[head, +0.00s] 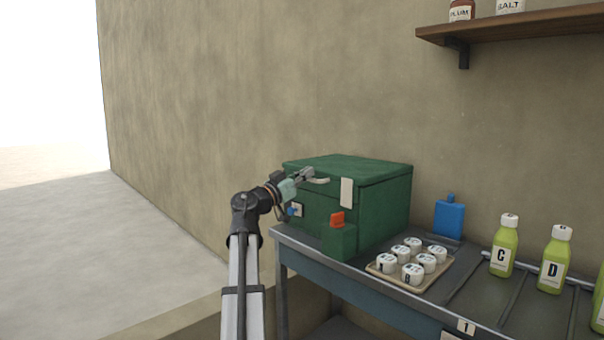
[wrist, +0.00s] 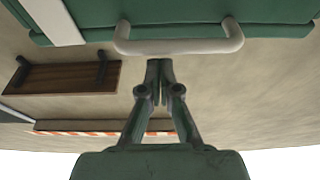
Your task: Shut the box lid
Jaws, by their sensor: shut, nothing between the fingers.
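The green box (head: 385,210) stands on the metal table against the wall. Its green lid (head: 350,166) lies flat across the top in the head view; I cannot tell whether a thin gap is left. A pale handle (head: 318,180) sticks out from the lid's front, and it spans the top middle of the wrist view (wrist: 178,46). My gripper (head: 307,174) is at the box's front left, by the handle. In the wrist view its fingertips (wrist: 159,68) are together and empty, just short of the handle. Whether they touch it is unclear.
A green block with a red top (head: 337,219) is at the box's front. A tray (head: 408,285) of several white-lidded jars, a blue flask (head: 449,219) and green bottles (head: 503,247) stand to the right. A wooden shelf (head: 520,24) hangs above right. The left side is open floor.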

